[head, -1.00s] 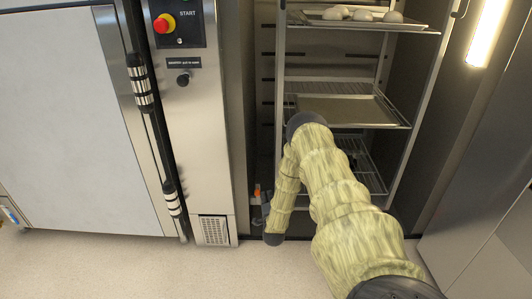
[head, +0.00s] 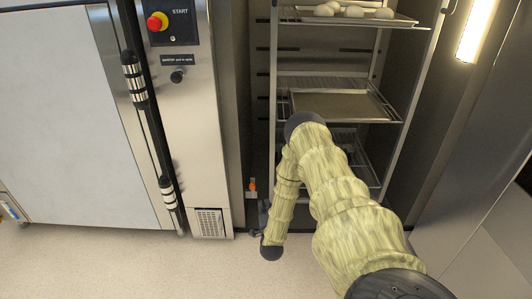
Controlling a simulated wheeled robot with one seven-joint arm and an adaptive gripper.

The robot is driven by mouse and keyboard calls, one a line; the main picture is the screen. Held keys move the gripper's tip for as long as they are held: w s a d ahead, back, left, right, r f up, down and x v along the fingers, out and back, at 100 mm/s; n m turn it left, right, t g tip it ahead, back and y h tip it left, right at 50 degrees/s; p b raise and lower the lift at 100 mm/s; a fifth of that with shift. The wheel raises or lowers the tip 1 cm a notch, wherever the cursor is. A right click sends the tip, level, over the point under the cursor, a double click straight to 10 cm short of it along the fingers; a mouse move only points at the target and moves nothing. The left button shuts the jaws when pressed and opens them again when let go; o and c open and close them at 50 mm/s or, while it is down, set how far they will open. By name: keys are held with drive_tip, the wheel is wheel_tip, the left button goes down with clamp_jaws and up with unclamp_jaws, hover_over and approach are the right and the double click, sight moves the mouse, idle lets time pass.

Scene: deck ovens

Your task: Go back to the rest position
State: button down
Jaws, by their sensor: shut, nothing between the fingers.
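My arm, in a pale yellow-green cover, rises from the bottom right of the head view, bends at a dark elbow in front of the rack, and hangs down to a dark wrist joint near the floor. My gripper (head: 263,212) shows only as a small dark part beside the forearm, partly hidden by it. It is shut and empty. It is low, in front of the narrow gap between the oven and the rack.
A rack (head: 398,103) behind my arm holds trays, the top one (head: 395,20) with several pale dough pieces. A steel oven with a white door (head: 70,110) and control panel (head: 172,22) stands left. A steel panel (head: 470,150) stands right. Floor (head: 130,265) at front left is clear.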

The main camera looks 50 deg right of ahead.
drive_tip(key=shift+w+a, duration=0.15)
idle(0.3)
drive_tip(key=s+a+f+n+g+y, duration=0.1)
drive_tip(key=s+a+f+n+y, duration=0.15)
drive_tip(key=a, duration=0.55)
drive_tip(key=s+a+f+n+g+y, duration=0.1)
drive_tip(key=a+f+n+y, duration=0.2)
drive_tip(key=a, duration=0.5)
drive_tip(key=s+a+f+n+g+y, duration=0.15)
drive_tip(key=a+n, duration=0.25)
drive_tip(key=a, duration=0.4)
drive_tip(key=s+a+r+n+g+y, duration=0.1)
drive_tip(key=s+a+n+g+y, duration=0.1)
drive_tip(key=s+a+n+g, duration=0.65)
drive_tip(key=s+a+r+n+t+y, duration=0.15)
drive_tip(key=s+a, duration=0.45)
drive_tip(key=s, duration=0.7)
drive_tip(key=s+r+n+g, duration=0.3)
drive_tip(key=s+n, duration=0.1)
drive_tip(key=s, duration=0.5)
wheel_tip(320, 180, up, 28)
drive_tip(key=p, duration=2.8)
drive_tip(key=shift+w+p, duration=0.35)
drive_tip(key=shift+p, duration=0.05)
drive_tip(key=shift+m+y, duration=0.25)
